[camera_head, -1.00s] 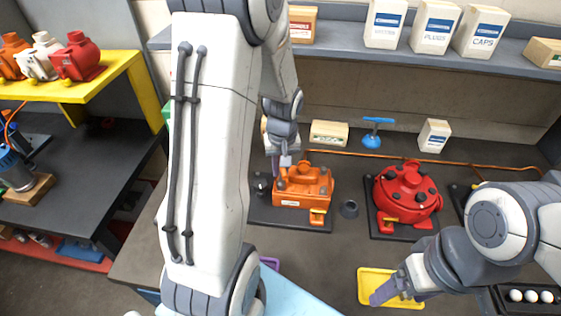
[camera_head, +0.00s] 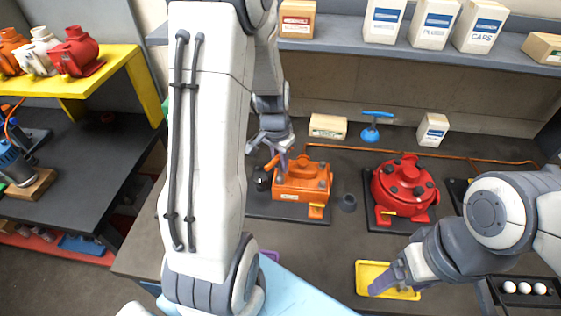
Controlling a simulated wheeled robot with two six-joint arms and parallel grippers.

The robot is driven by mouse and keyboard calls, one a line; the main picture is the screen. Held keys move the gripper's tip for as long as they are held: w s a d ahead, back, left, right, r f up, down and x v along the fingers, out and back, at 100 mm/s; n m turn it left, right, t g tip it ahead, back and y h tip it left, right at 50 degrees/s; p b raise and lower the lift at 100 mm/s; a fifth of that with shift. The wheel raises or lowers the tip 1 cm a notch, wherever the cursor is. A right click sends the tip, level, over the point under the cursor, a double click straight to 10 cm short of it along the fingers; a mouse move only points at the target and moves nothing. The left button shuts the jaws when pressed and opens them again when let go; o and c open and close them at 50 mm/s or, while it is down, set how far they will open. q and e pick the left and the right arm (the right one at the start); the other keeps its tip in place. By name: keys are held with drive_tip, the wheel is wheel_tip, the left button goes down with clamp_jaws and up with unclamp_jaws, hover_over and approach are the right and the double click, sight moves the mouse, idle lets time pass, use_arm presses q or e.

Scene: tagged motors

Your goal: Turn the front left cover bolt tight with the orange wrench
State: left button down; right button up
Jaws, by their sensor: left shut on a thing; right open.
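The orange motor (camera_head: 302,184) sits on a dark base plate on the bench, with dark bolts on its cover. My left gripper (camera_head: 281,158) is at the left rear of that motor, shut on a thin orange bar, which looks like the orange wrench (camera_head: 272,163). The wrench's far end and its contact with any bolt are too small to tell. The front left cover bolt cannot be told apart clearly. My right gripper (camera_head: 385,282) is open and empty over the yellow tray (camera_head: 364,267).
A red motor (camera_head: 398,190) stands on its own plate to the right. A dark ring (camera_head: 348,203) lies between the motors. A blue T-handled tool (camera_head: 371,128) and small boxes (camera_head: 328,126) stand behind. My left arm hides much of the left side.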

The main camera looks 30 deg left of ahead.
use_arm(q)
drive_tip(key=shift+r+p, duration=0.75)
drive_tip(key=shift+r, duration=0.2)
drive_tip(key=shift+r, duration=0.1)
wheel_tip(320, 180, up, 5)
drive_tip(key=p, duration=0.4)
